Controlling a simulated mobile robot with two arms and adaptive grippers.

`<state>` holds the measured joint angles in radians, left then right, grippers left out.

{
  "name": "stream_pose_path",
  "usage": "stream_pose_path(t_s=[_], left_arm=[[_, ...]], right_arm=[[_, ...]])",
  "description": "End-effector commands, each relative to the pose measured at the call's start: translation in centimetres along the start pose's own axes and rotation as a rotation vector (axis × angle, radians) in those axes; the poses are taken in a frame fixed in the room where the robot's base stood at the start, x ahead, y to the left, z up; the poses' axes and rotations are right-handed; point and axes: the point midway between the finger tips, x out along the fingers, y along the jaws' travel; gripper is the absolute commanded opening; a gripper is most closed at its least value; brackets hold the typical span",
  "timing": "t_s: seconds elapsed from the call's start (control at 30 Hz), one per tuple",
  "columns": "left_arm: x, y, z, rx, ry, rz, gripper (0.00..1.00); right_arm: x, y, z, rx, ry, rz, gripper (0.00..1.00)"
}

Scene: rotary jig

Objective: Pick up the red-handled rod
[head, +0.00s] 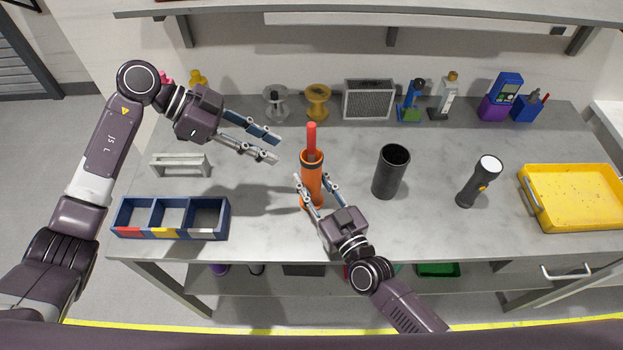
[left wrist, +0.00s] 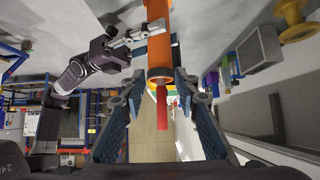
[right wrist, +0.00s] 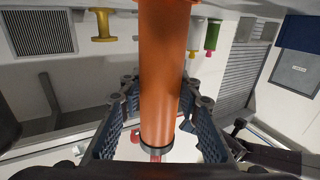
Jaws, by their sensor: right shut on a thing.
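The red-handled rod (head: 311,139) stands upright in an orange tube (head: 312,178), its red handle sticking out of the top. The handle also shows in the left wrist view (left wrist: 162,108), ahead of the left fingers. My left gripper (head: 278,146) is open and empty, to the left of the handle and apart from it. My right gripper (head: 312,190) is shut on the orange tube around its lower part. In the right wrist view the tube (right wrist: 162,75) passes between the right fingers. The rod's lower part is hidden in the tube.
A black cylinder (head: 391,172) and a flashlight (head: 478,182) stand to the right, before a yellow tray (head: 575,197). A blue compartment box (head: 222,219) and a grey bracket (head: 180,164) are at the left. Spools, a mesh box (head: 368,99) and bottles line the back.

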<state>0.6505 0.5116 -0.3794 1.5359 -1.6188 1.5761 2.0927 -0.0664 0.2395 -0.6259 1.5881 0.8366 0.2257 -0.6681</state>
Motion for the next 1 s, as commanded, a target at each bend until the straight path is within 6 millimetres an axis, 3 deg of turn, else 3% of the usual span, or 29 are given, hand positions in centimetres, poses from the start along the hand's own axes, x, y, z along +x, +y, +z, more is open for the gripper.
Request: stream_pose_path(t_s=[0.37, 0.67, 1.0], left_arm=[[0.3, 0.3, 0.0, 0.002, 0.026, -0.006, 0.33], [1.5, 3.1, -1.1, 0.004, 0.307, -0.120, 0.33], [-0.9, 5.6, -1.8, -0.094, 0.590, -0.355, 0.33]], right_arm=[[0.0, 0.0, 0.0, 0.000, 0.000, 0.000, 0.05], [0.0, 0.0, 0.1, 0.000, -0.001, 0.000, 0.05], [0.0, 0.0, 0.1, 0.000, -0.001, 0.000, 0.05]])
